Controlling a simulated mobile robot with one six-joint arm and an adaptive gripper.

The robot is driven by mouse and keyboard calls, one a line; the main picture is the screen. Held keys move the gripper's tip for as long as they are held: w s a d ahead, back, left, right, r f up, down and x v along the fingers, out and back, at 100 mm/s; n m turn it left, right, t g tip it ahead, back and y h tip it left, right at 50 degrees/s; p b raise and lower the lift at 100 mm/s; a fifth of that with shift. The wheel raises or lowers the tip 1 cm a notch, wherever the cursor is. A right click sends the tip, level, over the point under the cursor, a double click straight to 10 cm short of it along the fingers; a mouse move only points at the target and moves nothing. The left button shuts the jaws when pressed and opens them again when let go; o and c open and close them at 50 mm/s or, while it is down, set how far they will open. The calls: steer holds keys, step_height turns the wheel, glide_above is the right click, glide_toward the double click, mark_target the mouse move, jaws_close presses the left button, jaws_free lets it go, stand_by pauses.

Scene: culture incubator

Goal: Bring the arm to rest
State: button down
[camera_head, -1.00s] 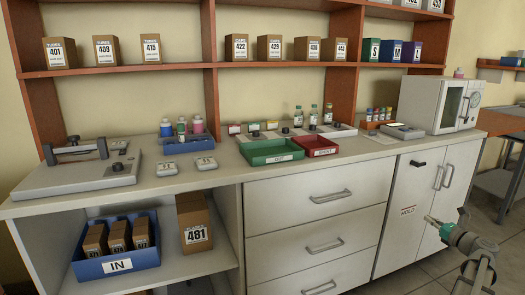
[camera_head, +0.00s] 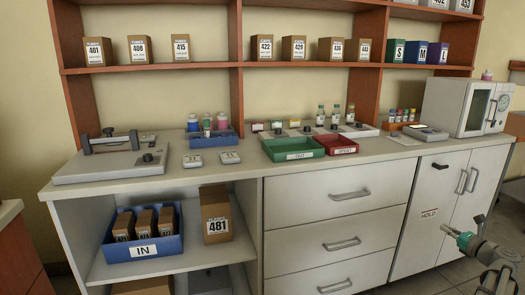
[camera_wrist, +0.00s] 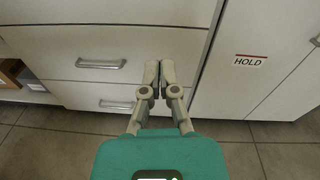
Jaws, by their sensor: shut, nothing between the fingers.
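My gripper (camera_wrist: 158,75) shows in the wrist view with its two fingers brought together and nothing between them. It points at the white drawer fronts (camera_wrist: 105,68) of the cabinet, and the cabinet door with the HOLD label (camera_wrist: 251,60) is to its right. In the head view my gripper (camera_head: 447,231) is at the lower right, in front of the cabinet door and below the bench top. How far it stands from the cabinet is hard to tell.
The bench top (camera_head: 300,167) carries a green tray (camera_head: 291,150), a red tray (camera_head: 338,144) and a white incubator (camera_head: 468,105). A blue IN bin (camera_head: 143,245) and a box marked 481 (camera_head: 215,213) sit on the lower shelf. Floor (camera_wrist: 90,140) in front of the cabinet looks clear.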

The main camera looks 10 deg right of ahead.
steer(key=w+a+f+n+g+y, duration=0.25)
steer(key=w+a+n, duration=0.2)
steer(key=a, duration=0.65)
steer(key=w+a+f+n+g+y, duration=0.1)
steer(key=w+a+f+n+g, duration=0.4)
steer(key=a, duration=0.7)
steer(key=w+a+f+n+g+y, duration=0.2)
steer(key=a+n, duration=0.4)
steer(key=a, duration=0.5)
steer(key=s+a+f+n+g+h+p, duration=0.1)
steer(key=s+a+f+n+g+h, duration=0.2)
steer(key=a+n, duration=0.45)
steer(key=s+a+f+n+g+h, duration=0.15)
steer(key=s+a+n, duration=0.3)
steer(key=a, duration=0.65)
steer(key=s+a+f+n+g+h+p, duration=0.1)
steer(key=s+a+f+n+g+h, duration=0.2)
steer(key=a+n, duration=0.5)
step_height(320, 180, up, 40)
steer(key=m+p, duration=0.1)
steer(key=p, duration=3.7)
steer(key=shift+s+a+f+y, duration=0.2)
steer(key=shift+s+a+y, duration=0.1)
steer(key=shift+y, duration=0.1)
